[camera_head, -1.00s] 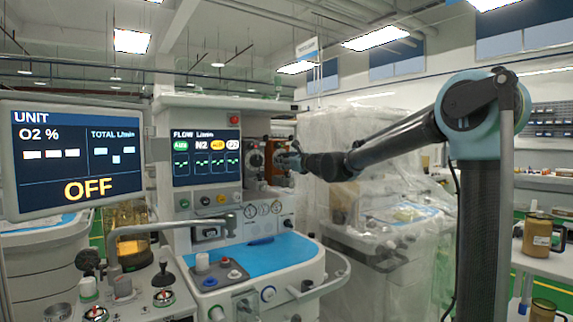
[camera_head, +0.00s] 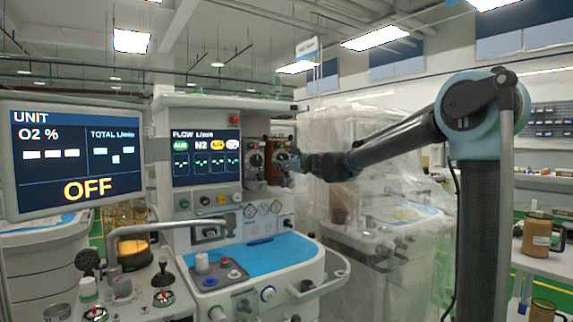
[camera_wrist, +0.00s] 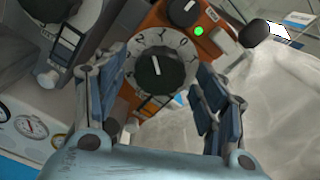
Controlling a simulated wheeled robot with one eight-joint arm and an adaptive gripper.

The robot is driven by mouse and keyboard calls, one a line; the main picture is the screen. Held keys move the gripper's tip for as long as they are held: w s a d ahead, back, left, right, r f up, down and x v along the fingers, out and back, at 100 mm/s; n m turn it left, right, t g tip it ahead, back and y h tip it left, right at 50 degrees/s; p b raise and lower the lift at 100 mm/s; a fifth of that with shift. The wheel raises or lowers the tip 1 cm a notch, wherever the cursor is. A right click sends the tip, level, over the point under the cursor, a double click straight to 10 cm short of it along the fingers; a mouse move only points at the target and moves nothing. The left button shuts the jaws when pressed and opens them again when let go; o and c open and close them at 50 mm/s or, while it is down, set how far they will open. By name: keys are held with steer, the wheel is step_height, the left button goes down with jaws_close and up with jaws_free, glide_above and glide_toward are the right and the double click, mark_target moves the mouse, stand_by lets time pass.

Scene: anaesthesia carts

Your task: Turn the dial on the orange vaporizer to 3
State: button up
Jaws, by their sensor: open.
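The orange vaporizer (camera_wrist: 166,15) fills the upper middle of the wrist view. Its dial (camera_wrist: 156,72) is a black knob with a white pointer line, inside a pale ring of numbers; the numeral at the pointer is not clear. In the head view the dial (camera_head: 282,160) shows on the right-hand vaporizer. My gripper (camera_wrist: 160,78) is open, with one finger on each side of the dial in the wrist view. Contact with the dial cannot be told. In the head view my gripper (camera_head: 294,161) is just right of the vaporizer.
A second vaporizer dial (camera_head: 256,161) sits close by on the left. The flow screen (camera_head: 206,158) stands left of it. A plastic-covered cart (camera_head: 385,215) is behind my arm. A blue work surface (camera_head: 250,256) lies below.

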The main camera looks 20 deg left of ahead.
steer(key=v, duration=1.2)
steer(key=shift+w+d, duration=0.1)
